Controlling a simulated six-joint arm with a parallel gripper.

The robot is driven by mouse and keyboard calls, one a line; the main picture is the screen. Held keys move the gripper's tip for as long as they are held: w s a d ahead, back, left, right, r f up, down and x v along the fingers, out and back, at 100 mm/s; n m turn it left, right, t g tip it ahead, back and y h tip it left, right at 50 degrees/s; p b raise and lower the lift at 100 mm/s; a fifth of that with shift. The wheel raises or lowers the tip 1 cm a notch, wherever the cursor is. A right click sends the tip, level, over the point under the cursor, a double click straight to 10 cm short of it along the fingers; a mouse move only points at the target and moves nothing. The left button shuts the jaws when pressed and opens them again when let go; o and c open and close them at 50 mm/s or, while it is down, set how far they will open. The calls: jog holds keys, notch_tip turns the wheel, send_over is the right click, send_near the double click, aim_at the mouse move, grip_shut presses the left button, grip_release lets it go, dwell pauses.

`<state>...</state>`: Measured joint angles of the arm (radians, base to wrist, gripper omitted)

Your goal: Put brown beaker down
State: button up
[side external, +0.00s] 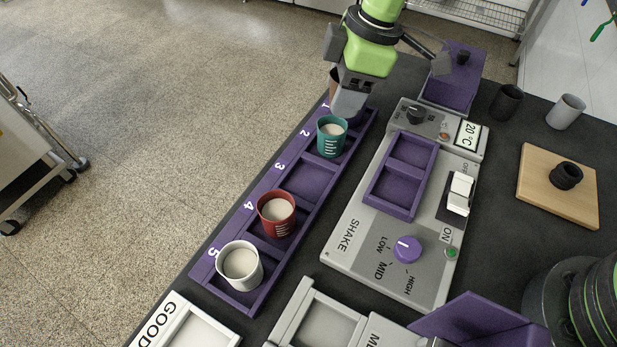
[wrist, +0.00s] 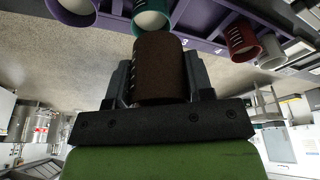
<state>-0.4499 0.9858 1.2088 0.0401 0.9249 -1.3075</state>
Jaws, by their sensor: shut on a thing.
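The brown beaker (wrist: 160,68) is held between the fingers of my gripper (wrist: 160,85) in the wrist view. In the side view my gripper (side external: 355,85) is high over the far end of the purple numbered rack (side external: 232,225), and only a sliver of the brown beaker (side external: 334,84) shows left of it. Just below is a lavender beaker (side external: 346,104) at slot 1, partly hidden by my gripper. A teal beaker (side external: 331,137) is in slot 2, a red beaker (side external: 276,213) in slot 4 and a white beaker (side external: 240,266) in slot 5. Slot 3 is empty.
The shaker (side external: 345,245) right of the rack has an empty purple two-slot holder (side external: 397,192). A black beaker (side external: 507,101), a grey beaker (side external: 566,111) and a wooden board (side external: 535,190) with a black ring stand farther right. A purple stand (side external: 452,92) is at the back.

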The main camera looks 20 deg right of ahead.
aim_at(299, 185)
jog(key=s+a+n, duration=0.3)
jog(key=s+a, duration=0.2)
jog(key=a, duration=0.2)
jog(key=shift+g, duration=0.4)
jog(key=x, duration=0.3)
jog(key=d+x, duration=0.1)
jog(key=x, duration=0.2)
jog(key=d+x, duration=0.1)
jog(key=x, duration=0.2)
jog(key=shift+f, duration=0.2)
jog(key=shift+w+f, duration=0.1)
jog(key=shift+f, duration=0.25)
jog(key=shift+f, duration=0.1)
jog(key=o, duration=0.6)
jog(key=v, duration=1.2)
jog(key=shift+d, duration=0.1)
